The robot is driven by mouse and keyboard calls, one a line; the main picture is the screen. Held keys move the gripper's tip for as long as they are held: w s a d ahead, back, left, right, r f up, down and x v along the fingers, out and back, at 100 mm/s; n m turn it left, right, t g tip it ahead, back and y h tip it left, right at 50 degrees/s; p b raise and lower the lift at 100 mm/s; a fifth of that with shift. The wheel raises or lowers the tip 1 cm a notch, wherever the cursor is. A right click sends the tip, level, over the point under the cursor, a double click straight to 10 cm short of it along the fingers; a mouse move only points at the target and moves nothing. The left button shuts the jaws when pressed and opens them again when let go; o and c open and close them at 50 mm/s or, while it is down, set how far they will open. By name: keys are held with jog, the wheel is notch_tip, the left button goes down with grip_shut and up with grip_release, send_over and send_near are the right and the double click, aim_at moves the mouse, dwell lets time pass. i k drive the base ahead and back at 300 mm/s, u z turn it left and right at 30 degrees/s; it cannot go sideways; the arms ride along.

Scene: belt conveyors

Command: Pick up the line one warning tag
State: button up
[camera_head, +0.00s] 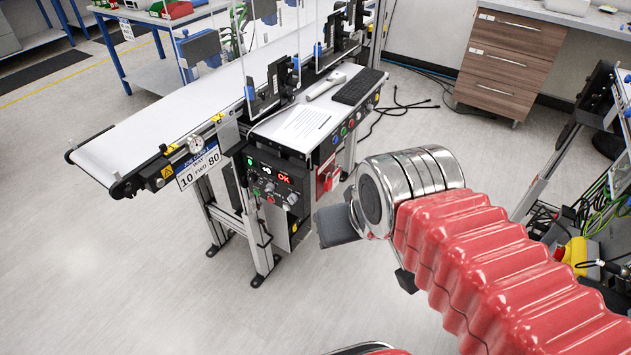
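A small red item (328,177) with a pale mark hangs on the side of the conveyor's control end, just left of my arm. It may be the warning tag, but its print is too small to read. A white and blue sign (199,167) with large black numbers hangs on the conveyor's near edge. My gripper (336,226) shows as a dark grey block at the end of my red, ribbed arm. It is in front of the conveyor stand, apart from the red item in the picture. Its fingertips cannot be told apart.
A white belt conveyor (140,140) runs from the left to the back. A keyboard (358,87) lies on the side shelf. A wooden drawer unit (513,65) and cables stand at the right. The floor (130,270) at front left is clear.

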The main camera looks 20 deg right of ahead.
aim_at(337, 172)
jog(key=u, duration=0.1)
jog(key=i, duration=1.5)
